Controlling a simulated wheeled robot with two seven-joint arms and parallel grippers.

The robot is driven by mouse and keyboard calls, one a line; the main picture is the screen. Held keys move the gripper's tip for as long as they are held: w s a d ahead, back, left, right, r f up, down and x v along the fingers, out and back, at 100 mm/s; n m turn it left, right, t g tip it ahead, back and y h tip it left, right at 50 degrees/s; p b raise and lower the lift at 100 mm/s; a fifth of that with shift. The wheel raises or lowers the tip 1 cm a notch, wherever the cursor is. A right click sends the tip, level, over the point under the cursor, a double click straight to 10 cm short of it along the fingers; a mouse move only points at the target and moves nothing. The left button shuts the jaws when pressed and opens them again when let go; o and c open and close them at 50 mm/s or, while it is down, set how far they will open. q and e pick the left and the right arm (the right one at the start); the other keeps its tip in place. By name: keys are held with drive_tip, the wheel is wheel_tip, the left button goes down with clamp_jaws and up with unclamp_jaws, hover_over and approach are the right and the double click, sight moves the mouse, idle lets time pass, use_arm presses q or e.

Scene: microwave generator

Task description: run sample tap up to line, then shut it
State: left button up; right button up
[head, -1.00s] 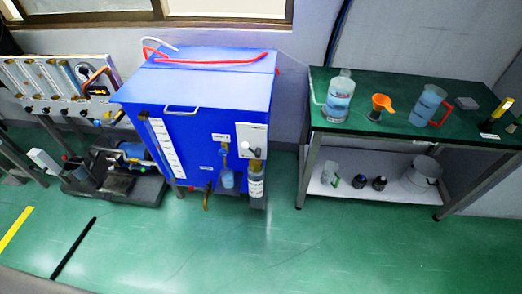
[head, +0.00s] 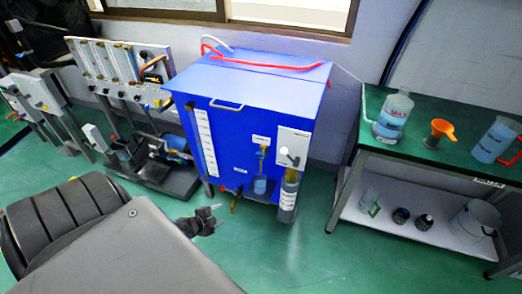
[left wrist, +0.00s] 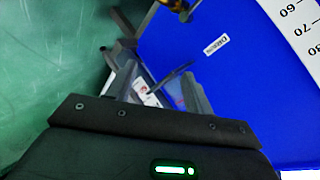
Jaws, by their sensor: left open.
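The blue tank (head: 240,110) stands in the middle of the head view. On its front a small brass tap (head: 263,153) sits above a small cup holding blue liquid (head: 260,186). A lower brass outlet (head: 234,203) shows beneath the tank. My left gripper (head: 214,214) is open and empty, in front of the tank's lower left, apart from both taps. In the left wrist view its two fingers (left wrist: 160,82) are spread before the blue panel (left wrist: 230,90), near a DRAIN label (left wrist: 216,45) and a brass fitting (left wrist: 177,6). The cup's fill line is too small to make out.
A white panel with a knob (head: 291,147) and a labelled cylinder (head: 288,198) are right of the cup. A green-topped bench (head: 418,148) with bottles stands at right. A tube rig (head: 125,75) stands at left. The green floor (head: 290,260) in front is clear.

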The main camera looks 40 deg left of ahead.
use_arm(q)
drive_tip(key=w+a+r+m+t+h+b, duration=0.2)
drive_tip(key=w+r+m+t+h+b, duration=0.15)
drive_tip(key=w+r+m, duration=0.7)
drive_tip(key=m+t+h, duration=0.1)
drive_tip(key=m+h, duration=0.1)
drive_tip(key=h, duration=0.3)
approach(257, 156)
drive_tip(key=x, duration=1.1)
drive_tip(key=shift+w+f+b, duration=0.1)
drive_tip(key=shift+w+b, duration=0.05)
drive_tip(key=shift+b, duration=0.25)
use_arm(e)
drive_tip(key=w+a+r, duration=0.1)
drive_tip(key=w+r, duration=0.5)
drive_tip(key=shift+w+a+r+t, duration=0.3)
drive_tip(key=shift+w+t, duration=0.1)
